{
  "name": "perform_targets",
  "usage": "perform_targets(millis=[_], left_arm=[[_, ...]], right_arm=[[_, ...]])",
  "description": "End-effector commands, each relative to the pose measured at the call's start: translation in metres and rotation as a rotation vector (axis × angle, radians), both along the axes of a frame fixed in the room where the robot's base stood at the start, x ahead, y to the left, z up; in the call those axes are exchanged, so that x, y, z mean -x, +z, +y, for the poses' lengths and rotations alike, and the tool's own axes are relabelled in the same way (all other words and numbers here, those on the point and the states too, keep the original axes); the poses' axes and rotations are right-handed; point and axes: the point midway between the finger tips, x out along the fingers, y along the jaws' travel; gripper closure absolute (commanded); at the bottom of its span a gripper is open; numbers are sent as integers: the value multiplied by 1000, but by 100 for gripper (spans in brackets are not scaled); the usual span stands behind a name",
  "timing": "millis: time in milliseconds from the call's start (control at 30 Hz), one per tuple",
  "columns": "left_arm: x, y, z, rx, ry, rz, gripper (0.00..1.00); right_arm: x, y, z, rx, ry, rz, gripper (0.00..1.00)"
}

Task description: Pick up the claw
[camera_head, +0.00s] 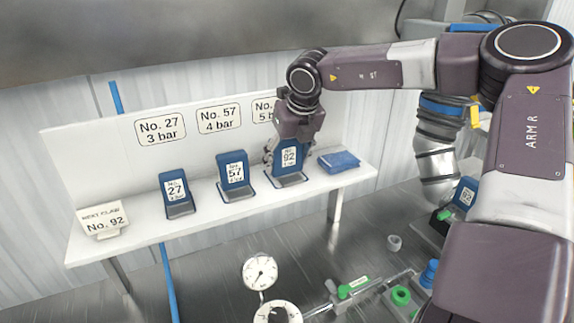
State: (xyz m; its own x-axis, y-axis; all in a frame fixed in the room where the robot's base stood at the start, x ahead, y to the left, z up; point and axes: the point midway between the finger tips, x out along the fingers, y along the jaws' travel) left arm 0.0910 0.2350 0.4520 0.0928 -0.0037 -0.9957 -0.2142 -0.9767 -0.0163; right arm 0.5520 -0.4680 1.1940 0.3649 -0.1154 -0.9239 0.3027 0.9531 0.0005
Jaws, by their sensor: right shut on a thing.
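Three blue blocks with white labels stand on the white shelf: No. 27 (176,190), No. 57 (236,172) and No. 92 (289,158). Each has a grey foot at its front. A small card (103,222) at the shelf's left end reads "NEXT CLAW No. 92". My right gripper (286,150) reaches down from above and is shut on the No. 92 claw, with its fingers at the block's sides. The block is upright at its place on the shelf; I cannot tell whether it is lifted. My left gripper is not in view.
Wall signs give No. 27 3 bar (161,129) and No. 57 4 bar (219,118); the third is partly hidden by my right arm. A folded blue cloth (338,161) lies right of No. 92. A pressure gauge (260,272) and green-marked fittings (353,287) are below in front.

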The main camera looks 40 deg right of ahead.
Motion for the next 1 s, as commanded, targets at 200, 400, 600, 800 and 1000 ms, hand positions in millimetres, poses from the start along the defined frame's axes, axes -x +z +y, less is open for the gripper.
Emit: perform_targets(millis=[200,400,600,800,1000], left_arm=[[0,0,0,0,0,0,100],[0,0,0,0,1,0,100],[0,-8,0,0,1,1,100],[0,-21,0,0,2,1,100],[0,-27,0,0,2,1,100]], right_arm=[[0,0,0,1,0,0,85],[-1,2,0,2,1,-5,86],[-2,19,-1,3,-1,-10,86],[-2,58,0,4,-1,-9,86],[-1,90,0,3,-1,-7,86]])
